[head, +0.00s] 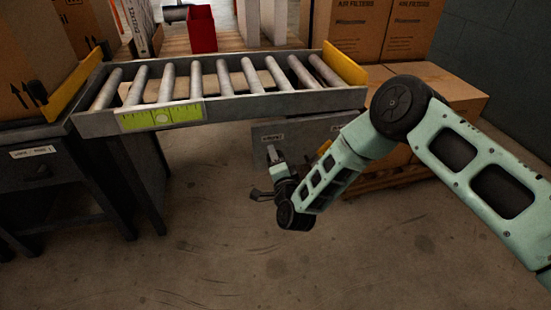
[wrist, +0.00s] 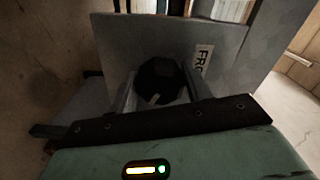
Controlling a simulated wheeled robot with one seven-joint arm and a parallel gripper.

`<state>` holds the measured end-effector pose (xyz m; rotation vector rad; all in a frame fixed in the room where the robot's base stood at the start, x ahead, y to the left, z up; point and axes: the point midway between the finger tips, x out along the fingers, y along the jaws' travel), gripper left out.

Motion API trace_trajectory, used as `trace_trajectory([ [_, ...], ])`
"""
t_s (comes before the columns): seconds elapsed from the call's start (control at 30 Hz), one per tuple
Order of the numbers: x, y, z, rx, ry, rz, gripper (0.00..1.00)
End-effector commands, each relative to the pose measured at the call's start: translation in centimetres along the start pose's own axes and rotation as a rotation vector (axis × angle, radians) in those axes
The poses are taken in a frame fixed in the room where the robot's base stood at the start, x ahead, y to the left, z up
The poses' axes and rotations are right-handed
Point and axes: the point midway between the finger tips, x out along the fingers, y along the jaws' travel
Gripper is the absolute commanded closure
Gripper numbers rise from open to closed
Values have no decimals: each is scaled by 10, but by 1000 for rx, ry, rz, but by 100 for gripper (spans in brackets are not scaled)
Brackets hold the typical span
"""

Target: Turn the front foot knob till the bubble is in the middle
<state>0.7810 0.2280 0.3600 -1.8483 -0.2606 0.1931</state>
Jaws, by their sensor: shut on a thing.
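The front foot knob (wrist: 160,82) is dark and many-sided, with a small pale mark near its lower edge. It sits between the two fingers of my gripper (wrist: 165,90), which is shut on it. In the head view my gripper (head: 272,174) is low, below the front of the roller conveyor (head: 240,104); the knob cannot be made out there. A yellow-green level (head: 190,113) is on the conveyor's front rail at the left. Its vial is a small pale spot; where the bubble lies is too small to tell.
A grey panel (wrist: 125,35) with a partly hidden label (wrist: 202,60) stands just behind the knob. A dark desk (head: 60,170) is at the left. Cardboard boxes (head: 440,85) stand at the right. The floor (head: 200,260) in front is clear.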

Motion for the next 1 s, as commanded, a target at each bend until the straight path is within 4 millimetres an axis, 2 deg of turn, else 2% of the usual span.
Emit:
trace_trajectory([
  [0.33, -1, 1, 0, 107, -1, 3, 74],
  [0.8, -1, 1, 1, 117, -2, 3, 74],
  [0.83, -1, 2, 1, 117, -2, 3, 43],
  [0.87, -1, 2, 1, 117, -2, 3, 35],
  [0.9, -1, 1, 1, 117, -2, 3, 30],
  [1.0, -1, 1, 0, 117, -1, 2, 30],
])
